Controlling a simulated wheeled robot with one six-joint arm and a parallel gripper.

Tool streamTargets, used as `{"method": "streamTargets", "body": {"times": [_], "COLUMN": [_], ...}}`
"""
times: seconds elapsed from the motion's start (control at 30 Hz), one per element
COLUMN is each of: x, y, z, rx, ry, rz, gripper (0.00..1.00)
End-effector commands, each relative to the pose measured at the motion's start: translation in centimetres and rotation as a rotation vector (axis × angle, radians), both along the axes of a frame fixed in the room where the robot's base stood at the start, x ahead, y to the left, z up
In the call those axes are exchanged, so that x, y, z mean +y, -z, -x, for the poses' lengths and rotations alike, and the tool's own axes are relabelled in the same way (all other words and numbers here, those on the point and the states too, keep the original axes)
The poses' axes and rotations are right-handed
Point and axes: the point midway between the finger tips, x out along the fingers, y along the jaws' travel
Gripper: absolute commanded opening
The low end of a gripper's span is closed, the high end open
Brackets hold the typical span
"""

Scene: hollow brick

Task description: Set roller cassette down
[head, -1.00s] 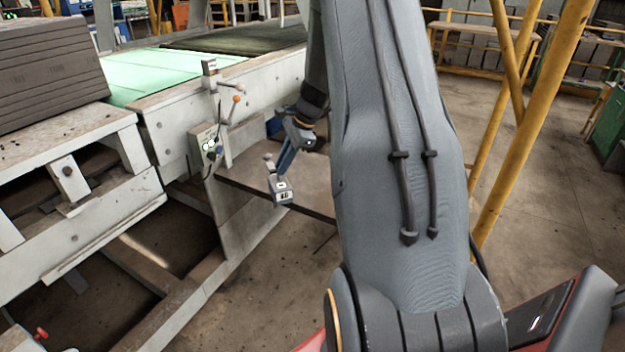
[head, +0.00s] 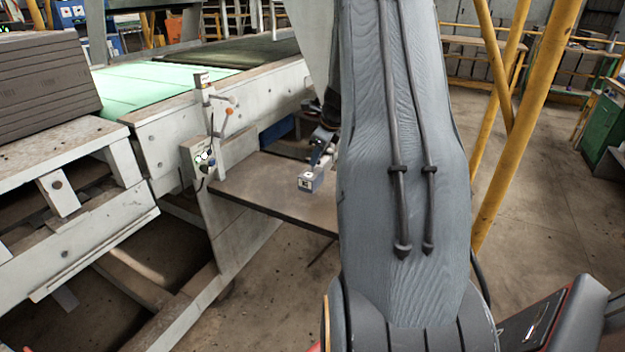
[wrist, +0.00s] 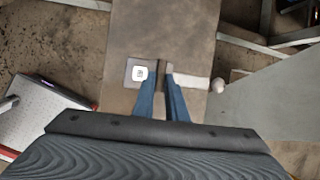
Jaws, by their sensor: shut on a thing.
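The roller cassette is a small grey block with a white label (head: 307,182), seen in the head view over a brown shelf (head: 255,192). In the wrist view the cassette (wrist: 138,73) lies crosswise between the blue fingers, with a pale part sticking out to the right. My gripper (head: 322,152) is shut on it; the fingers also show in the wrist view (wrist: 162,80). I cannot tell whether the cassette touches the shelf. My arm hides the shelf's right part in the head view.
A post with levers and a control box (head: 198,155) stands at the shelf's left end. The conveyor frame (head: 165,140) with a green belt (head: 150,82) runs behind it. A stack of grey slabs (head: 45,85) is at left. Yellow posts (head: 520,130) stand at right.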

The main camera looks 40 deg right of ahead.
Motion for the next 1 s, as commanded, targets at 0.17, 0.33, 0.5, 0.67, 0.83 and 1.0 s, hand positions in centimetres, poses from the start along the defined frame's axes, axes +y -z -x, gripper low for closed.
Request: {"method": "streamTargets", "body": {"times": [0.17, 0.33, 0.5, 0.67, 0.83, 1.0], "x": [0.0, 0.0, 0.0, 0.0, 0.0, 0.1], "y": [2.4, 3.8, 6.1, 6.6, 6.6, 6.9], "z": [0.0, 0.0, 0.0, -0.1, -0.1, 0.0], "rx": [0.000, 0.000, 0.000, -0.002, -0.001, -0.001], "ry": [0.000, -0.001, -0.001, -0.001, -0.003, -0.003], "rz": [0.001, 0.000, 0.000, 0.002, 0.002, 0.001], "gripper": [0.00, 0.00, 0.00, 0.00, 0.00, 0.22]}}
